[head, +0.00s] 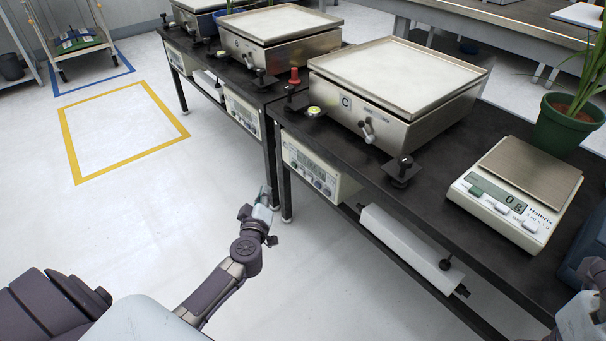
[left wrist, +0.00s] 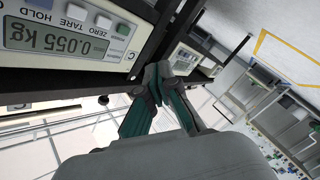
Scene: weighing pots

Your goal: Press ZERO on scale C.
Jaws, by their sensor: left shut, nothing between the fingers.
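Scale C (head: 390,75) is a steel platform scale on the black bench, with a "C" label on its front. Its display unit (head: 310,168) hangs below the bench edge. In the left wrist view a nearby display unit (left wrist: 65,50), upside down, reads 0.055 kg. Its ZERO button (left wrist: 103,22) is next to TARE and HOLD; I take it for scale C's unit. My left gripper (head: 265,194) is shut and empty, to the left of scale C's unit in the head view and apart from it. Its fingers (left wrist: 155,82) show beside the unit in the wrist view.
Another scale (head: 275,30) is farther back. A small Halbris scale (head: 520,175) reading 0 g and a green plant pot (head: 565,122) are at right.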

